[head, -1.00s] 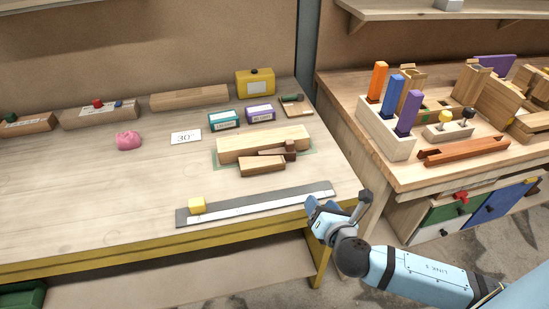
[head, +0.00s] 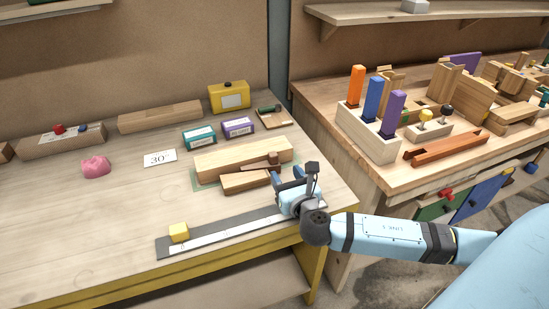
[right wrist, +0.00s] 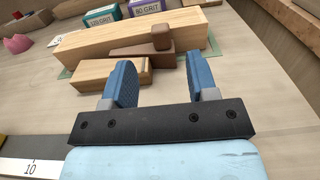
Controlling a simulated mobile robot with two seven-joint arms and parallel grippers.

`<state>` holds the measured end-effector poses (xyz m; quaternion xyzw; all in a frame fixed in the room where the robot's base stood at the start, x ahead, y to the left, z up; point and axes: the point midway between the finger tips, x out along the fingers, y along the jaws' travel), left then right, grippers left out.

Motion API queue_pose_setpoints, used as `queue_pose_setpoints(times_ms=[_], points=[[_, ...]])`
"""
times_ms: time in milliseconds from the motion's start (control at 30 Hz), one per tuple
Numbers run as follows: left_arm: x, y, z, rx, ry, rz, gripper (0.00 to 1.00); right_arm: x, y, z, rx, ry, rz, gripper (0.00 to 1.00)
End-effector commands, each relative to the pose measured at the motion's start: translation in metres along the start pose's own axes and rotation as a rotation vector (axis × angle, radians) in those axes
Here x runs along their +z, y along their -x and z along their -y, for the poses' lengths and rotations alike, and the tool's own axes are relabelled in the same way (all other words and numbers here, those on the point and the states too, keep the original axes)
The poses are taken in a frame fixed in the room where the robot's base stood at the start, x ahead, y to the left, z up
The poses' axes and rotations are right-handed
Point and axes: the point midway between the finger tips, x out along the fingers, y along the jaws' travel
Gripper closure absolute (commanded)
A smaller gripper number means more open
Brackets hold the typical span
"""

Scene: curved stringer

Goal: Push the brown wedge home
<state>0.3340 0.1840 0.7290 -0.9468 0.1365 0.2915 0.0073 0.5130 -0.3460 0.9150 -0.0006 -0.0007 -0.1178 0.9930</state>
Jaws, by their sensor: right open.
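The brown wedge (head: 262,165) lies on the left workbench, between a long pale block (head: 232,157) behind it and a shorter block (head: 245,183) in front. A small brown raised piece stands at its right end. In the right wrist view, the wedge (right wrist: 135,53) shows as a darker strip between the two blocks. My right gripper (head: 287,178) is open and empty, above the front right of the bench, facing the blocks. Its fingers (right wrist: 160,68) appear apart from the wedge, with the wedge's right end between them in that view. My left gripper is not in view.
Behind stand grit boxes (head: 199,138) and a yellow container (head: 229,96). The right bench (head: 400,170) holds many wooden parts.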

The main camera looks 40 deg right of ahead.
Motion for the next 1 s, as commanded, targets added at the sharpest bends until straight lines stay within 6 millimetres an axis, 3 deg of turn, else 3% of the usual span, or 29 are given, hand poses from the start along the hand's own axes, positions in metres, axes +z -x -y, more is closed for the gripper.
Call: queue_pose_setpoints(times_ms=[100,333,500,800,867,1000], points=[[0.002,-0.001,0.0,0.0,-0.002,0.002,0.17,0.001,-0.027,0.0,-0.001,-0.001,0.003,0.47],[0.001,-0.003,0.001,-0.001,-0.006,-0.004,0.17,-0.001,-0.064,0.0,-0.002,0.0,0.0,0.47],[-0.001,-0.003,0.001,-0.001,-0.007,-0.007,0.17,-0.001,-0.076,0.0,0.0,-0.001,-0.001,0.47],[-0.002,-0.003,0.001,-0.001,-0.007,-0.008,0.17,-0.001,-0.078,0.0,0.0,-0.001,-0.002,0.47],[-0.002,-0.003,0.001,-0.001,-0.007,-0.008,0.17,-0.001,-0.078,0.0,0.0,-0.001,-0.002,0.58],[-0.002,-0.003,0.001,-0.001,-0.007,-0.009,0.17,-0.001,-0.078,0.0,0.0,-0.001,-0.002,0.9]])
